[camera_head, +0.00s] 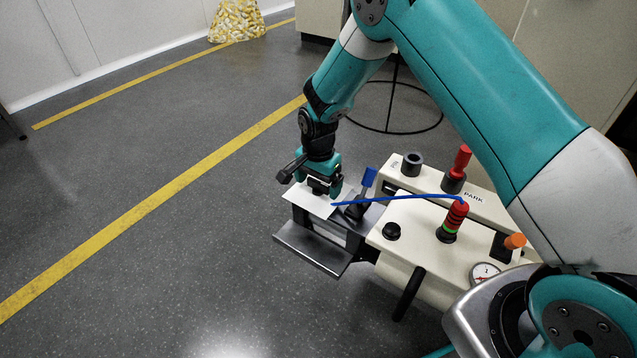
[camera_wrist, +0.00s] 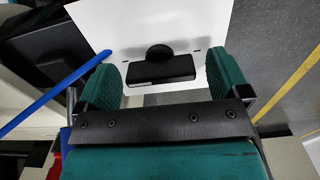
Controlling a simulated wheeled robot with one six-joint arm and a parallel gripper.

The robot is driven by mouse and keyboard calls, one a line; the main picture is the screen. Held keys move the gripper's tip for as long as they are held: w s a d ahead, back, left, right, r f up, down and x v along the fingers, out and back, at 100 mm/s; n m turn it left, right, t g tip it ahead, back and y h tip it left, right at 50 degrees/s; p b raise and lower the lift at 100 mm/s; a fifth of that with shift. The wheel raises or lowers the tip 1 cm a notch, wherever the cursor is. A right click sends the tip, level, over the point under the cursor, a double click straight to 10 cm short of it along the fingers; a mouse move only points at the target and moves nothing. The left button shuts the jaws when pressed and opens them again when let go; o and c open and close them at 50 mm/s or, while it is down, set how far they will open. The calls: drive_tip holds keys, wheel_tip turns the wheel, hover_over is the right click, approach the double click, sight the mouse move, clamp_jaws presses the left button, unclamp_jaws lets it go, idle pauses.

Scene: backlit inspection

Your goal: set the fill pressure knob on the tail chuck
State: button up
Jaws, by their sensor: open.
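The cream machine (camera_head: 405,255) carries a black round knob (camera_head: 391,231), an orange-capped knob (camera_head: 514,241) and a round pressure gauge (camera_head: 485,273). I cannot tell which knob is the fill pressure knob, nor which part is the tail chuck. My gripper (camera_head: 322,188) is over a white plate (camera_head: 303,200) at the machine's left end. In the wrist view my gripper (camera_wrist: 162,66) is open, its teal fingers on either side of a black block with a round top (camera_wrist: 160,69) in front of the white plate (camera_wrist: 130,25). Contact with the block is unclear.
A blue-topped lever (camera_head: 367,182) stands right of my gripper, and a red-topped post (camera_head: 459,165) stands behind. Open floor lies to the left.

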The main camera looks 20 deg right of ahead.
drive_tip(key=c, duration=0.9)
drive_tip(key=shift+c, duration=0.2)
drive_tip(key=n+p, duration=0.3)
drive_tip(key=shift+r+n, duration=0.2)
drive_tip(key=shift+n, duration=0.1)
drive_tip(key=n+p, duration=0.2)
drive_tip(key=n, duration=0.2)
drive_tip(key=shift+n+p, duration=0.3)
drive_tip(key=shift+p, duration=0.1)
drive_tip(key=n+p, duration=0.2)
drive_tip(key=n, duration=0.3)
drive_tip(key=shift+f, duration=0.1)
drive_tip(key=shift+n+p, duration=0.5)
drive_tip(key=shift+n, duration=1.8)
drive_tip(key=shift+f, duration=0.1)
